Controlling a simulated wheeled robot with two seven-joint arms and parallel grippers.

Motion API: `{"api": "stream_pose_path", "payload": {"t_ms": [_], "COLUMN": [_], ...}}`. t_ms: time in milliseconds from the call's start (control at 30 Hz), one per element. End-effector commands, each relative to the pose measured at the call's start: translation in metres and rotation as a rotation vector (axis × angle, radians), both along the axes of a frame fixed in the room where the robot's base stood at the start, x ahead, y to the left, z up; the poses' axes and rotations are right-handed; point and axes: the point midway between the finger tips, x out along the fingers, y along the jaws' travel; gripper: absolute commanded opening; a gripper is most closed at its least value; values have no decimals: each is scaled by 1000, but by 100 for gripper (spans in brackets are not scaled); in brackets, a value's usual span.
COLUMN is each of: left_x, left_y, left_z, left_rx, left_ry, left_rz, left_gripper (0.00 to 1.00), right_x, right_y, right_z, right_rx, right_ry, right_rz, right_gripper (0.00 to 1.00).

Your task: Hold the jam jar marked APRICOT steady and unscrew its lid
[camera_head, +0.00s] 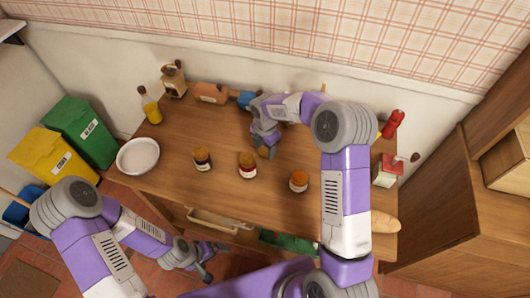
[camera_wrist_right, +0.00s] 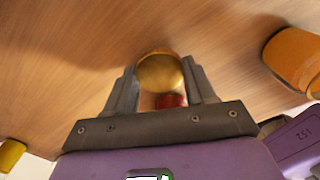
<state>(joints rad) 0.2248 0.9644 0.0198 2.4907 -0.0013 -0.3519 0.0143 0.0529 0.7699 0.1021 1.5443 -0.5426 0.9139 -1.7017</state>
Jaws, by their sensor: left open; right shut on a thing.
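My right gripper (camera_head: 264,146) is shut on a small jar with a gold lid (camera_wrist_right: 160,70), which also shows under it in the head view (camera_head: 265,153). A bit of red shows between the fingers; no label on this jar is readable. Three other jars stand apart in front of it: a dark one (camera_head: 202,160), a red one (camera_head: 247,166) and an orange one (camera_head: 298,182). I cannot read which is marked APRICOT. My left gripper (camera_head: 213,262) is open and empty, low beyond the table's front edge.
The wooden table (camera_head: 180,185) holds a white bowl (camera_head: 138,155), an oil bottle (camera_head: 149,106), a copper-coloured box (camera_head: 209,92), a red-roofed carton (camera_head: 387,172) and a loaf (camera_head: 384,222). A drawer (camera_head: 212,221) stands open in front. Green (camera_head: 83,130) and yellow (camera_head: 52,156) bins stand left.

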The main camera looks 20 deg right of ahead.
Motion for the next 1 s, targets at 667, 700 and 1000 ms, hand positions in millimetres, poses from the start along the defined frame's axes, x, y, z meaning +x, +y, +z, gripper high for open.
{"api": "stream_pose_path", "payload": {"t_ms": [667,700,1000], "left_x": [0,0,0], "left_y": [0,0,0], "left_z": [-7,-7,-6], "left_rx": [0,0,0], "left_ry": [0,0,0], "left_rz": [0,0,0], "left_gripper": [99,99,99], "right_x": [0,0,0], "right_y": [0,0,0], "right_z": [-25,-25,-23], "right_rx": [0,0,0], "right_ry": [0,0,0], "right_rz": [-1,-1,-1], "right_gripper": [76,80,80]}}
